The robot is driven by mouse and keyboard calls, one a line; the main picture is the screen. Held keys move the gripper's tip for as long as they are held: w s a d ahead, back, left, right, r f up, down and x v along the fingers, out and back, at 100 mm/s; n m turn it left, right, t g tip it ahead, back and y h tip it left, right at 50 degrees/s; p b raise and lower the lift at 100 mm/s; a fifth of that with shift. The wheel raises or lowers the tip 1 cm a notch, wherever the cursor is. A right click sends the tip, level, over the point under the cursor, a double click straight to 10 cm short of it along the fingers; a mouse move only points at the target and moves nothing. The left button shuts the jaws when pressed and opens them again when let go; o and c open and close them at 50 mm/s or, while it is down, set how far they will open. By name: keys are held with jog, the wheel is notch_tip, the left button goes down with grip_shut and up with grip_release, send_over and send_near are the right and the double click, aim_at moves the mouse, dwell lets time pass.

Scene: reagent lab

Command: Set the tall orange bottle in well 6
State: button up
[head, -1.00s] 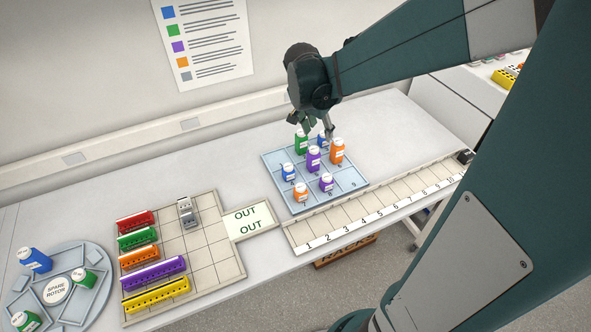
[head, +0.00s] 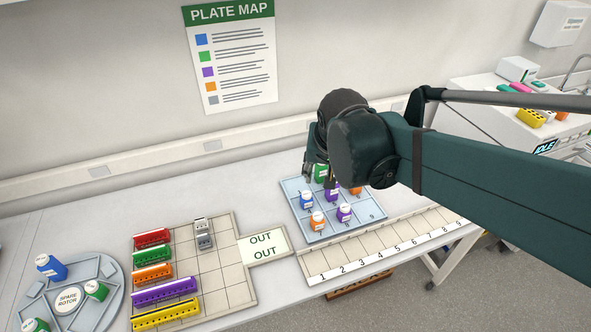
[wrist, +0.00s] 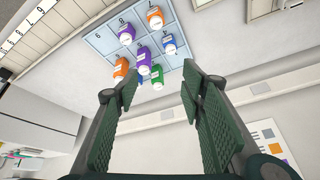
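The tall orange bottle (head: 356,190) stands upright in the right column, middle row of the blue well tray (head: 369,226), partly hidden by my arm in the head view. In the wrist view the orange bottle (wrist: 121,66) is beside the empty well 9. By row order its square is well 6 (wrist: 104,58); its own label is covered. My gripper (wrist: 159,86) is open and empty, back from the bottles, with nothing between its fingers. In the head view my gripper (head: 319,180) is over the tray's back side, partly hidden.
Other bottles share the tray: green (head: 321,173), purple (head: 333,191), blue (head: 306,200), short orange (head: 317,221) and short purple (head: 345,212). A numbered strip (head: 385,247) runs in front. The colored rack board (head: 215,275) is left. Bench behind the tray is clear.

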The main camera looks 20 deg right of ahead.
jog(key=s+a+r+n+t+y, duration=0.1)
jog(key=s+a+n+t, duration=0.1)
jog(key=s+a+n, duration=0.3)
jog(key=shift+s+a+n+y, duration=0.35)
jog(key=shift+s+a, duration=0.55)
jog(key=shift+s, duration=1.1)
